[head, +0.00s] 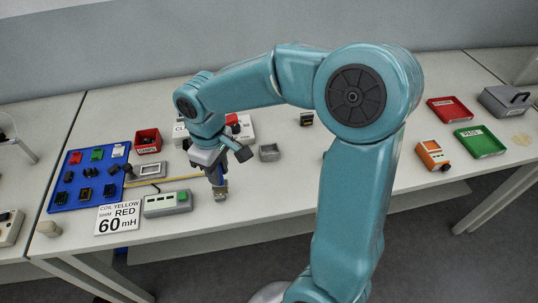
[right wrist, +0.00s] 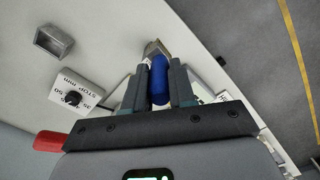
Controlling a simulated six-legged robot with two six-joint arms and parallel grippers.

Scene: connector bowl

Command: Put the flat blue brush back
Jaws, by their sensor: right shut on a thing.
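The flat blue brush shows in the right wrist view as a blue handle (right wrist: 159,80) between my fingers, with a pale squarish head (right wrist: 154,48) beyond it. In the head view the brush (head: 220,191) hangs head down below my right gripper (head: 215,174), close above or at the table; I cannot tell whether it touches. My right gripper (right wrist: 158,88) is shut on the brush handle. My left gripper is not in view.
A grey open bin (head: 269,152) stands right of the gripper. A blue board (head: 64,196) holds several small parts. An orange device (head: 432,154) stands far right. The table's front middle is clear.

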